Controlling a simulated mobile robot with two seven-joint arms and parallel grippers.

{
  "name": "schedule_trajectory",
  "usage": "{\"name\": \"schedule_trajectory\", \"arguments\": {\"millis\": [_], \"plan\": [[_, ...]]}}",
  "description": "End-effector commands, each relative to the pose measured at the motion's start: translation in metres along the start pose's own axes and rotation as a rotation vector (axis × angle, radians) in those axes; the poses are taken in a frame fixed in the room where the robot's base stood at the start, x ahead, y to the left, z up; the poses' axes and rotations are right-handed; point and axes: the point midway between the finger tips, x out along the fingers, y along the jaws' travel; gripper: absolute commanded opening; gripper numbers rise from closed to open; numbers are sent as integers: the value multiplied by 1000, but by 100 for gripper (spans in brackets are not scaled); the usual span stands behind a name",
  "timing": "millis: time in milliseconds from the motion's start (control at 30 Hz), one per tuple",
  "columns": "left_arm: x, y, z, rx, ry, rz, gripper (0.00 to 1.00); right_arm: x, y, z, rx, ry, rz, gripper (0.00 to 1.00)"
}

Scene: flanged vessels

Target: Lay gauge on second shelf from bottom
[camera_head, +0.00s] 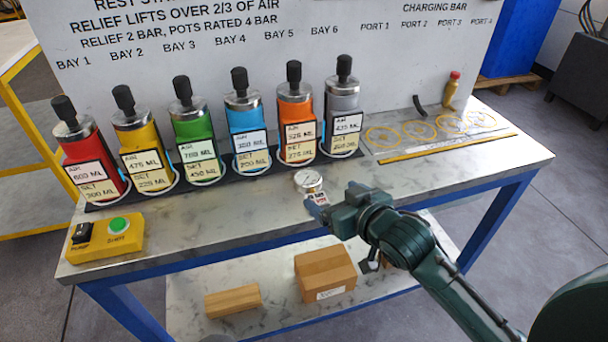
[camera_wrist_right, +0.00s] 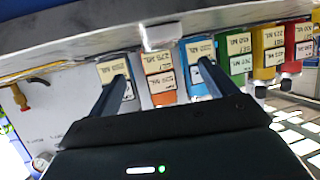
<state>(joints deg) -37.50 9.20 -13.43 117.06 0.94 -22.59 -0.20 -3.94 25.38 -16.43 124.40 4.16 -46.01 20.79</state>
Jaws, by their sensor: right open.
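A small round gauge (camera_head: 308,179) with a pale dial sits on the grey bench top, in front of the orange and grey vessels. My right gripper (camera_head: 315,207) is just in front of it, its fingers pointing toward it. In the right wrist view the two dark fingers (camera_wrist_right: 162,80) are spread apart with nothing visibly held between them. A pale block (camera_wrist_right: 159,36) shows at the bench edge there; I cannot tell if it is part of the gauge. The lower shelf (camera_head: 188,298) lies under the bench. My left gripper is not in view.
Several coloured vessels with black caps stand in a row behind the gauge. A yellow button box (camera_head: 105,239) is at the bench's left. A wooden block (camera_head: 232,301) and a cardboard box (camera_head: 325,272) occupy the lower shelf. A yellow-framed rack (camera_head: 24,120) stands left.

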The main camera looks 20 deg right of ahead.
Motion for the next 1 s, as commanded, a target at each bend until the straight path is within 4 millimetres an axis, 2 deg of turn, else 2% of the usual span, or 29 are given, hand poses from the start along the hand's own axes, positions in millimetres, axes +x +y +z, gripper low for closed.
{"name": "schedule_trajectory", "arguments": {"millis": [100,300,533,800,1000], "plan": [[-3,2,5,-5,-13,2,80,26,0,-1,1,1,0,84],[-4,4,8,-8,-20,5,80,56,0,-1,1,2,0,84],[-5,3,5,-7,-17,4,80,71,0,-1,-1,1,-1,84],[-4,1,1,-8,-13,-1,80,107,1,-1,0,0,-1,84],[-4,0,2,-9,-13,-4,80,115,1,-1,0,0,-1,84]]}}
